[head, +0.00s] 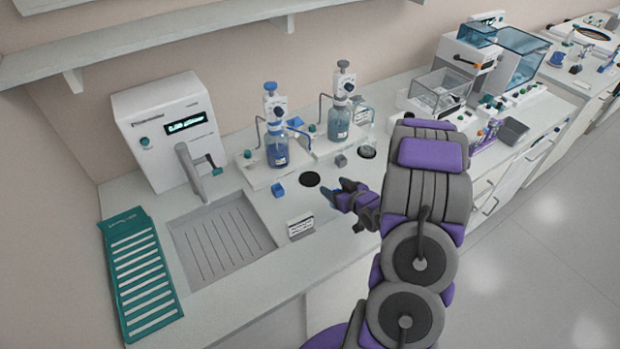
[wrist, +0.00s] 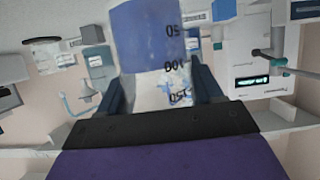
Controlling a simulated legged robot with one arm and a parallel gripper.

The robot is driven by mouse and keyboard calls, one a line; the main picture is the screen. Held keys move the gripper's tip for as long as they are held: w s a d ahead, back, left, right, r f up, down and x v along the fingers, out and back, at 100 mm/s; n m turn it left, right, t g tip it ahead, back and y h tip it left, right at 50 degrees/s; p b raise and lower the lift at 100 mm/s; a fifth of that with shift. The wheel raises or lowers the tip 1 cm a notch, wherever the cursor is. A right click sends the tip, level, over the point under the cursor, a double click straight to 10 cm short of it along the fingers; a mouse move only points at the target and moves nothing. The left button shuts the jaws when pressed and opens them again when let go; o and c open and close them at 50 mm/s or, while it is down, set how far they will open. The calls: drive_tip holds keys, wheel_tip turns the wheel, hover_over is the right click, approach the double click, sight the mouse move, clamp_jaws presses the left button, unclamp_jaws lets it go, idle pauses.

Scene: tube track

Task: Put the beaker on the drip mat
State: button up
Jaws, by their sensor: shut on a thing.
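The beaker (wrist: 155,75) fills the middle of the wrist view, with blue liquid and marks reading 50, 100 and 150 that appear upside down. My gripper (wrist: 158,95) is shut on it, a dark jaw on each side. In the head view my gripper (head: 345,194) is over the counter's front part, right of the sink; the beaker is hard to make out there. A teal slotted mat (head: 139,262), which looks like the drip mat, lies flat at the far left of the counter. Nothing stands on it. My gripper is well to its right.
A sink (head: 222,238) and tap (head: 190,170) lie between mat and gripper. Two dispenser bottles (head: 277,148) (head: 339,120) stand behind, with a black disc (head: 310,179) before them. A small sign (head: 300,227) and blue block (head: 278,191) are near.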

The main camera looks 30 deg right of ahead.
drive_tip(key=w+b, duration=0.1)
drive_tip(key=w, duration=1.6)
drive_tip(key=shift+w+d, duration=0.15)
drive_tip(key=shift+d, duration=0.05)
drive_tip(key=shift+w+f+b, duration=0.1)
drive_tip(key=shift+f+b, duration=0.55)
drive_tip(key=shift+f, duration=1.35)
drive_tip(key=shift+r, duration=0.1)
drive_tip(key=o, duration=1.1)
drive_tip(key=shift+o, duration=0.2)
drive_tip(key=p+v, duration=0.1)
drive_tip(key=v, duration=1.1)
drive_tip(key=s+a+r+g+h, duration=0.3)
drive_tip(key=s+a+r+g, duration=0.5)
drive_tip(key=s+a+r, duration=0.3)
drive_tip(key=s+a+r+g+y, duration=0.1)
drive_tip(key=s+a+r+g, duration=0.1)
drive_tip(key=s+a, duration=0.4)
drive_tip(key=s+a+r+g+y, duration=0.1)
drive_tip(key=s+a, duration=0.5)
drive_tip(key=s, duration=0.7)
drive_tip(key=s+a+r+g+y, duration=0.1)
drive_tip(key=s+a+r+g, duration=0.3)
drive_tip(key=s, duration=0.5)
drive_tip(key=a, duration=0.2)
drive_tip(key=shift+s+a+r, duration=0.2)
drive_tip(key=shift+a+r, duration=0.1)
drive_tip(key=shift+a, duration=0.05)
